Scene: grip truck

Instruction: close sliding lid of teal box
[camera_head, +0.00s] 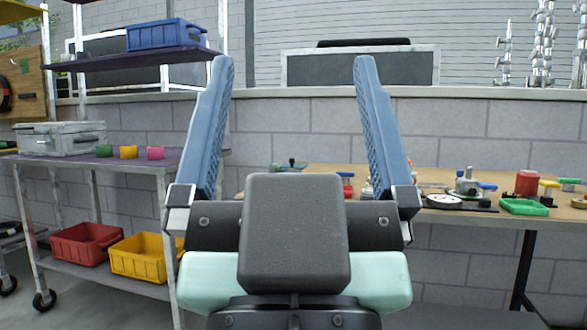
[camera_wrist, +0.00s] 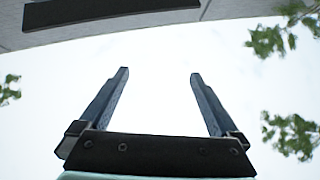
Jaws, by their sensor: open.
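My gripper (camera_head: 294,64) is raised in the middle of the head view, its two blue fingers pointing up and spread wide with nothing between them. It also shows in the wrist view (camera_wrist: 159,73), open and empty against bright sky. I cannot make out a teal box or its sliding lid in either view. My gripper and wrist hide the middle of the workbench (camera_head: 440,179) in the head view.
Tools, a green tray (camera_head: 524,207) and a red part (camera_head: 527,183) lie on the workbench at right. A shelf cart at left holds a grey case (camera_head: 62,138), a blue bin (camera_head: 167,33), a red bin (camera_head: 87,243) and a yellow bin (camera_head: 140,257). A block wall (camera_head: 300,125) stands behind.

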